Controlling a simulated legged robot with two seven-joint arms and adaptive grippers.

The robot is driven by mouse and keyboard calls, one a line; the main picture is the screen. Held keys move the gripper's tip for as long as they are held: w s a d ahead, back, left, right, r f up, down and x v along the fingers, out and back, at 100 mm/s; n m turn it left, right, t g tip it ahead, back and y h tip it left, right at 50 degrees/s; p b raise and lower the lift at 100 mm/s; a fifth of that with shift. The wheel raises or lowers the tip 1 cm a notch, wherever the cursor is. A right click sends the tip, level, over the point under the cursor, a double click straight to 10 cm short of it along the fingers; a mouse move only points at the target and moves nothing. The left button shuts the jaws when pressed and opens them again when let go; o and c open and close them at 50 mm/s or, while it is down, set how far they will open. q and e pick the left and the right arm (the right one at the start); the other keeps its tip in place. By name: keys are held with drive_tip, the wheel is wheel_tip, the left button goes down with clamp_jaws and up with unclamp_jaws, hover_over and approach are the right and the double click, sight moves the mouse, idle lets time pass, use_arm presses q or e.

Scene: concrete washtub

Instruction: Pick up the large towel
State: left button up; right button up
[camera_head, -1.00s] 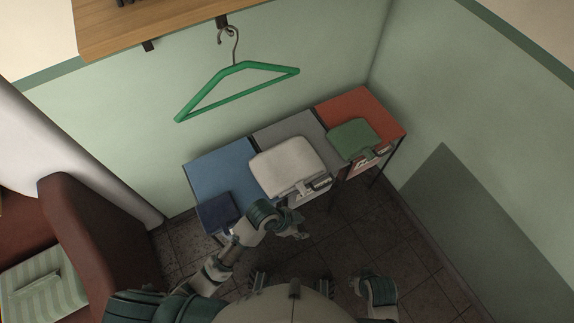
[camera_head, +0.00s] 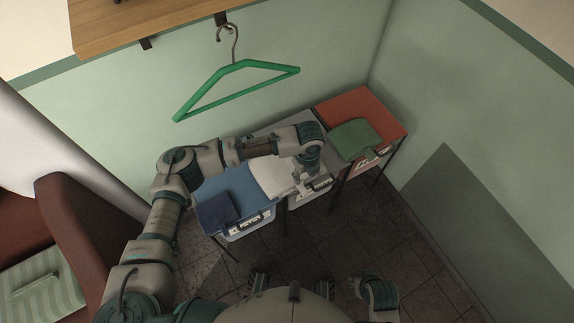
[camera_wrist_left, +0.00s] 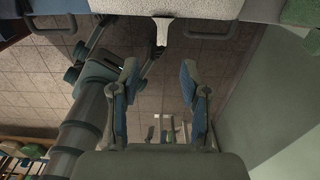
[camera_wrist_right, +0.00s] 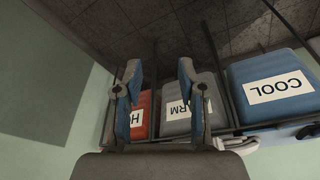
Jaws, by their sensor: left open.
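The large towel is white and folded (camera_head: 270,177). My left gripper (camera_head: 313,184) is at the towel's front right edge. In the left wrist view the left gripper (camera_wrist_left: 159,82) has its fingers apart and nothing between them. My right gripper (camera_wrist_right: 160,72) has its fingers apart and empty, away from the towel.
Labelled bins, including COOL (camera_wrist_right: 272,88), sit below. A green hanger (camera_head: 240,92) hangs behind. A brown chair (camera_head: 85,230) stands left.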

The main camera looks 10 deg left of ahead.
sight(303, 187)
use_arm(q)
drive_tip(key=f, duration=0.2)
drive_tip(key=f+b, duration=0.1)
drive_tip(key=f, duration=0.4)
drive_tip(key=shift+d+f, duration=0.2)
drive_tip(key=shift+d, duration=0.05)
drive_tip(key=f, duration=0.1)
drive_tip(key=f+b, duration=0.1)
drive_tip(key=f, duration=0.1)
drive_tip(key=f+b, duration=0.1)
drive_tip(key=f, duration=0.1)
drive_tip(key=shift+w+a+f, duration=0.15)
drive_tip(key=shift+w+a, duration=0.15)
drive_tip(key=shift+w, duration=0.1)
drive_tip(key=shift+f, duration=0.25)
drive_tip(key=shift+r, duration=0.1)
drive_tip(key=shift+c, duration=0.3)
use_arm(e)
drive_tip(key=w+a+r+t+y, duration=0.1)
drive_tip(key=w+a+t, duration=0.1)
drive_tip(key=w, duration=0.4)
drive_tip(key=w+a+r+t+y, duration=0.1)
drive_tip(key=w+a+r+t, duration=0.1)
drive_tip(key=w+t, duration=0.3)
drive_tip(key=shift+w, duration=0.45)
use_arm(q)
clamp_jaws()
